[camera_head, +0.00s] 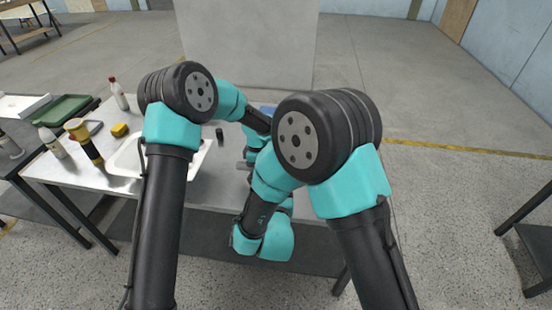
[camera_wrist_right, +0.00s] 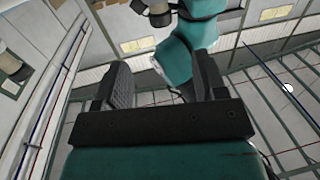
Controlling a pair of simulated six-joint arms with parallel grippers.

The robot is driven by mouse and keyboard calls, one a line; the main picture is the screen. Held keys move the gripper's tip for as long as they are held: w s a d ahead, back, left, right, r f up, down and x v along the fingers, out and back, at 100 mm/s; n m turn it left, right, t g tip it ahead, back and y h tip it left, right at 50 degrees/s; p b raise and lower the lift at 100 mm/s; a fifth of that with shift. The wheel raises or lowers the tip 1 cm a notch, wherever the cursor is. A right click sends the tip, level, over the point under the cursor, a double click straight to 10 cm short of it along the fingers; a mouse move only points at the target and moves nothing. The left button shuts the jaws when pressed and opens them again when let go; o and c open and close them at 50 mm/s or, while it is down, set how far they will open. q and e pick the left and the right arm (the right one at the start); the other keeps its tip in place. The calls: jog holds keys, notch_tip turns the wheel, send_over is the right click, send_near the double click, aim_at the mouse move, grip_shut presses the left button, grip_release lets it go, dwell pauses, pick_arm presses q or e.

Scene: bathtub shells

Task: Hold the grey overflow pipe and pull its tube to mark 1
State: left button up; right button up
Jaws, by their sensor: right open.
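My left arm reaches over the table in the head view, and its end is hidden behind my right arm. I cannot make out my left gripper. My right gripper (camera_wrist_right: 164,80) shows in the right wrist view with its two dark fingers apart and nothing between them. A teal and black arm part of mine is beyond the fingers. In the head view my right gripper is hidden by its arm. A small grey piece shows beside the arms at the table's middle; I cannot tell whether it is the overflow pipe. No mark on a tube can be read.
The table (camera_head: 75,170) holds a white basin (camera_head: 128,166), a yellow-topped bottle (camera_head: 84,142), a white bottle (camera_head: 52,142), a red-capped bottle (camera_head: 118,94), a yellow block (camera_head: 120,130) and a green tray (camera_head: 62,110). A small black item (camera_head: 220,137) stands near the basin. A grey panel (camera_head: 250,45) rises behind.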

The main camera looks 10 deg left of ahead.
jog(key=shift+w, duration=0.1)
jog(key=x, duration=1.1)
jog(key=shift+w, duration=0.4)
jog(key=shift+a, duration=0.1)
grip_shut()
